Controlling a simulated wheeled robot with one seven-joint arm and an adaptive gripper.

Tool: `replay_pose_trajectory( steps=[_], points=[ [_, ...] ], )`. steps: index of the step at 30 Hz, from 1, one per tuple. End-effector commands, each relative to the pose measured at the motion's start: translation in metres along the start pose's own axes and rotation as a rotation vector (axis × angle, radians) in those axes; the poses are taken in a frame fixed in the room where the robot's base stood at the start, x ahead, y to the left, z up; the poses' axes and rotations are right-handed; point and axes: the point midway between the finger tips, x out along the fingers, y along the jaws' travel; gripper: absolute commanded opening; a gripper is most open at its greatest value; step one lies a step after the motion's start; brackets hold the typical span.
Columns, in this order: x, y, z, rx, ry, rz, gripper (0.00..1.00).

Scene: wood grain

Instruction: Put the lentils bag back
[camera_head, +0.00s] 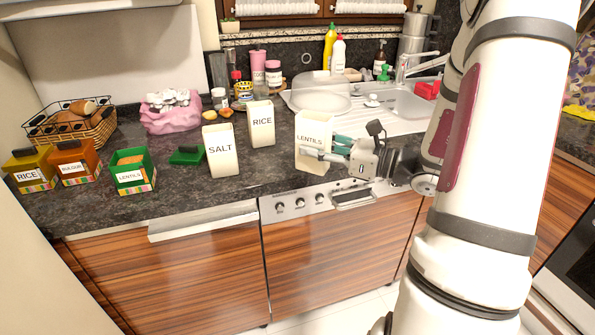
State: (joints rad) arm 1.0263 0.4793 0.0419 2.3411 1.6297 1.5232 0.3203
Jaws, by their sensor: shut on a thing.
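The white lentils bag (312,127), a tall upright carton-like pack marked LENTILS, stands out near the front edge of the counter. My gripper (327,148) reaches it from the right and is shut on it, one finger across its front face and the teal-tipped parts at its right side. I cannot tell whether its base touches the counter. A green open box marked LENTILS (133,178) sits at the counter's left, with orange-brown contents. Its green lid (187,155) lies to its right.
White packs marked RICE (261,124) and SALT (220,152) stand left of the lentils bag. Yellow (30,171) and orange (76,163) boxes, a bread basket (70,125) and a pink bag (170,112) are farther left. A clear dome (320,92) and the sink (410,102) lie behind.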

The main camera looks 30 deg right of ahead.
Motion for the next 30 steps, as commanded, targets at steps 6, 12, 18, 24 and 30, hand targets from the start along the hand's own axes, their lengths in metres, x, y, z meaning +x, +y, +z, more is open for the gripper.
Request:
replay_pose_trajectory(
  steps=[6, 12, 18, 24, 30],
  points=[
    [-0.025, 0.002, -0.009, -0.002, 0.0, -0.009, 0.0],
    [-0.027, -0.001, -0.009, -0.002, 0.001, -0.008, 0.0],
    [0.002, -0.032, -0.012, -0.002, -0.001, -0.006, 0.0],
    [0.035, -0.068, -0.017, -0.002, 0.0, -0.007, 0.0],
    [0.061, -0.097, -0.02, -0.002, -0.001, -0.008, 0.0]
  ],
)
